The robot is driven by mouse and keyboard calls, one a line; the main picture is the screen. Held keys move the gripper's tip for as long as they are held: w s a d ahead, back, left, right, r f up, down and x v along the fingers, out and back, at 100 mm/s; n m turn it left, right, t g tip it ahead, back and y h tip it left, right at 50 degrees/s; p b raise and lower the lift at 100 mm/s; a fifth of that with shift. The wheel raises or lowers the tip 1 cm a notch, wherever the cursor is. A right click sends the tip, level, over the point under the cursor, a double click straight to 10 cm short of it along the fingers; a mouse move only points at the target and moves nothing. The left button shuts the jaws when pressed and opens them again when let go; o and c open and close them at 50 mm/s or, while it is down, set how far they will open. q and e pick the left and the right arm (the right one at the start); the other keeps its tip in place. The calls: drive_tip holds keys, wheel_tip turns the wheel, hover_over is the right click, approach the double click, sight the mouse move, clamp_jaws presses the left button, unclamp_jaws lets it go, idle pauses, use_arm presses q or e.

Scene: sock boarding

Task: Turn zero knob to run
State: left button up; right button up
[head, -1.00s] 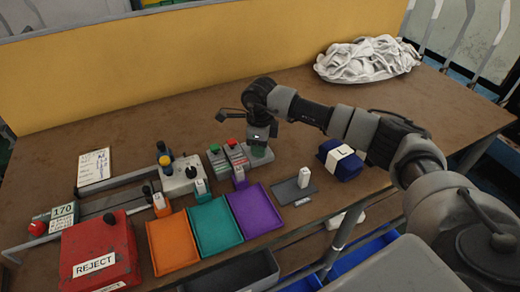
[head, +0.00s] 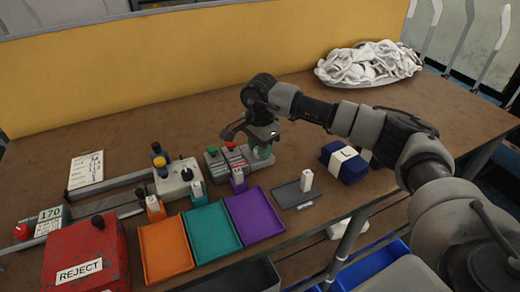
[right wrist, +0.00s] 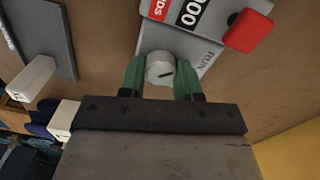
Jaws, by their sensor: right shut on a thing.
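My right gripper (right wrist: 160,78) is shut on a round grey-white knob (right wrist: 160,66), with a green-padded finger on each side. The knob has a short dark mark that points roughly right in the right wrist view. It sits on a light grey plate (right wrist: 197,46) with the word RUN printed to the right of the knob. In the head view, my right gripper (head: 262,146) is over the small box to the right of the red-button box, and hides the knob. My left gripper is not in view.
Beside it stand a box with a red button (head: 232,146) and one with a green button (head: 212,150). Orange (head: 165,250), teal (head: 211,230) and purple (head: 255,215) trays lie in front. A blue bundle (head: 345,163) lies to the right. White fabric (head: 368,63) is piled behind.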

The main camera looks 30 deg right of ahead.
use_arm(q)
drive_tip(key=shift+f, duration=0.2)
use_arm(e)
drive_tip(key=shift+n, duration=0.6)
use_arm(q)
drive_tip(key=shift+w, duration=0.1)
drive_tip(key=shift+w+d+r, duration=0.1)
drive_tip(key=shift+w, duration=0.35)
use_arm(e)
drive_tip(key=o, duration=0.7)
drive_tip(key=shift+c, duration=0.2)
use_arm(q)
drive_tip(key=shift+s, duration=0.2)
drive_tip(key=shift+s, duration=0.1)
use_arm(e)
drive_tip(key=shift+r, duration=0.35)
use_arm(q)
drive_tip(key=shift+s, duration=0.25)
use_arm(e)
wheel_tip(320, 180, up, 10)
